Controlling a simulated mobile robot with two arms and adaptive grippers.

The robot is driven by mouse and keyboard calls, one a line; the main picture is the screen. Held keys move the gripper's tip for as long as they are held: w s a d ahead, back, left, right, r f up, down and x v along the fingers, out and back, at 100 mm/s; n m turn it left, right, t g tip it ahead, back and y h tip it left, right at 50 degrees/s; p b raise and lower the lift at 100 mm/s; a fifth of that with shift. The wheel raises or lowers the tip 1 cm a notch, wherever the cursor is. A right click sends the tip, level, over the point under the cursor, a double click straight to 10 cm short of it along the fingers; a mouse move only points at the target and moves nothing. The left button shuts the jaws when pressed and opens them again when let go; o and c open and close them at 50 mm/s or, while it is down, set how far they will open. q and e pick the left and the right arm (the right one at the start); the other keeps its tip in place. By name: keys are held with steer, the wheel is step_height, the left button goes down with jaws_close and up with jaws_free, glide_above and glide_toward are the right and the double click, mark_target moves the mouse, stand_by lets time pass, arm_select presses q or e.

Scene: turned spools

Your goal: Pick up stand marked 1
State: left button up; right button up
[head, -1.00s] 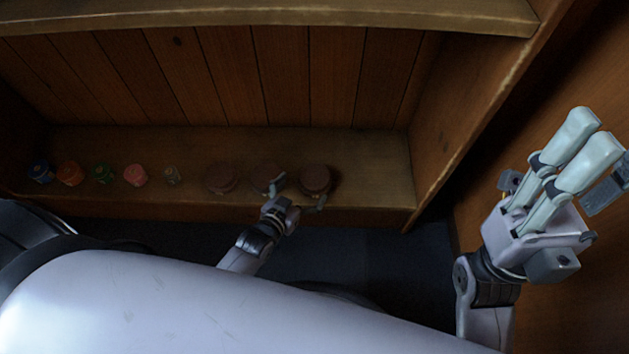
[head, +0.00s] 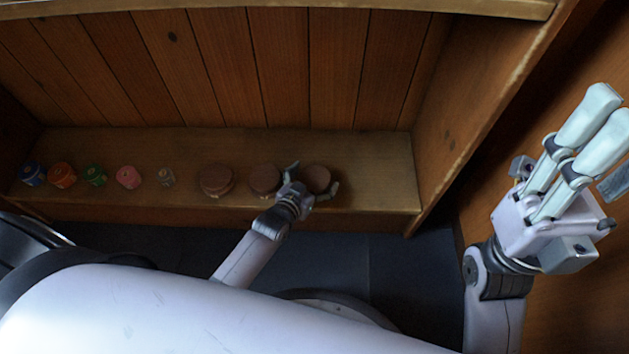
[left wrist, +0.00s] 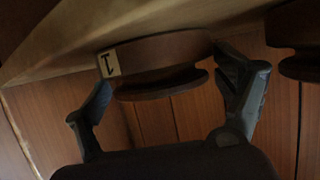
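The stand marked 1 is the rightmost dark wooden spool (head: 318,178) on the shelf. In the left wrist view the stand (left wrist: 165,52) shows a pale label with a 1 at its left edge. My left gripper (head: 313,180) is open, with one finger on each side of the stand; the gripper also shows in the left wrist view (left wrist: 162,82). Whether its fingertips touch the stand is not clear. My right gripper (head: 613,106) is raised at the right, empty, with its fingers side by side and apparently shut.
Two similar spools (head: 265,179) (head: 217,180) stand left of it, the nearer close to my left finger. Farther left are small coloured spools, including pink (head: 128,177), green (head: 96,176) and orange (head: 62,175). The shelf board (head: 385,172) is bare to the right, up to the side wall (head: 455,130).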

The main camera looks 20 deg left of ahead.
arm_select(q)
steer(key=c, duration=1)
